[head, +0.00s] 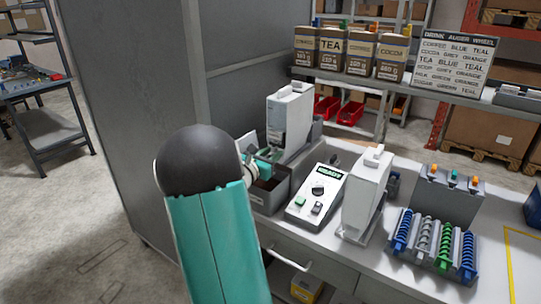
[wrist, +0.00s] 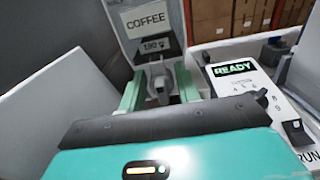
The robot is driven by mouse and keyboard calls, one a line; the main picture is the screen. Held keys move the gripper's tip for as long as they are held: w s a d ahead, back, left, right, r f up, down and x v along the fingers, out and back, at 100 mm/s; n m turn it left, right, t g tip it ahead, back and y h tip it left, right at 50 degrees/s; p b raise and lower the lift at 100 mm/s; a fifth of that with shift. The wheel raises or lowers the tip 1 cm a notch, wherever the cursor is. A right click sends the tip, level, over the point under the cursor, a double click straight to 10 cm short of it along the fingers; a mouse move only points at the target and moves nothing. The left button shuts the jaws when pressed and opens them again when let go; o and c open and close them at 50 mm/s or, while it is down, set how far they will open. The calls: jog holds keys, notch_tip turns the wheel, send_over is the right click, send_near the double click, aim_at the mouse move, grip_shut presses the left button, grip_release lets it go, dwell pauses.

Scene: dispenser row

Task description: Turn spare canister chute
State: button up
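A tall white canister (head: 290,120) stands at the back left of the bench. In the wrist view this canister (wrist: 146,22) carries a COFFEE label with a smaller weight label below. A grey chute (wrist: 160,82) sticks out low on its front. My gripper (wrist: 158,92) points at the canister, with one teal finger on each side of the chute. The fingers are spread, and I see no clear contact with the chute. In the head view the gripper (head: 266,160) is partly hidden by my arm. A second white canister (head: 365,195) stands farther right.
A control box (head: 317,197) showing READY sits between the canisters. A dark bin (head: 270,190) is below my gripper. A rack of blue, grey and green augers (head: 435,243) is at the right. A sign (head: 452,62) and cartons (head: 331,47) stand on the shelf behind.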

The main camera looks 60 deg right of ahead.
jog(key=c, duration=0.7)
jog(key=shift+o, duration=0.2)
jog(key=shift+m, duration=0.3)
jog(key=m, duration=0.8)
jog(key=s+m, duration=0.1)
jog(key=m, duration=0.3)
jog(key=shift+a+f, duration=0.1)
jog(key=shift+f, duration=0.15)
